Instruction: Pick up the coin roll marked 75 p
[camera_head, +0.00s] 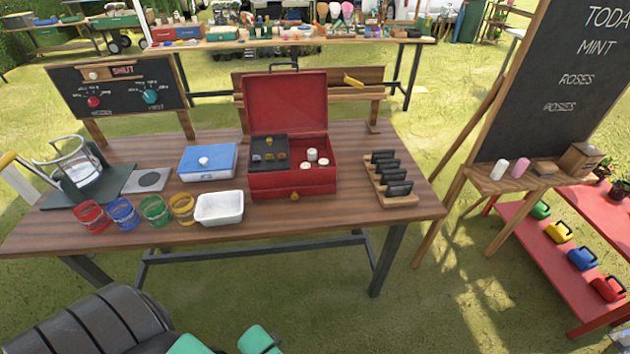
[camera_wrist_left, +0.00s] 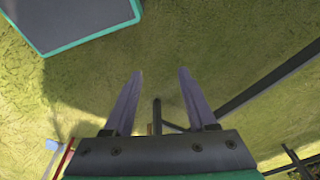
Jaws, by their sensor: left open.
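An open red cash box (camera_head: 292,184) stands on the wooden table with its lid raised. Three short white cylinders, perhaps coin rolls (camera_head: 312,154), stand in its right side; their markings are too small to read. A dark tray (camera_head: 268,144) with small coin-like pieces sits in its left side. My left gripper (camera_wrist_left: 159,74) shows in the left wrist view, open and empty over grass, with no coin roll near its fingers. My right gripper is not in view.
Left of the box are a blue box (camera_head: 208,160), a white tub (camera_head: 219,208) and several coloured cups (camera_head: 122,212). A rack of dark pieces (camera_head: 391,178) stands to its right. The chalkboard easel (camera_head: 545,80) stands further right. The table's front edge has some bare room.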

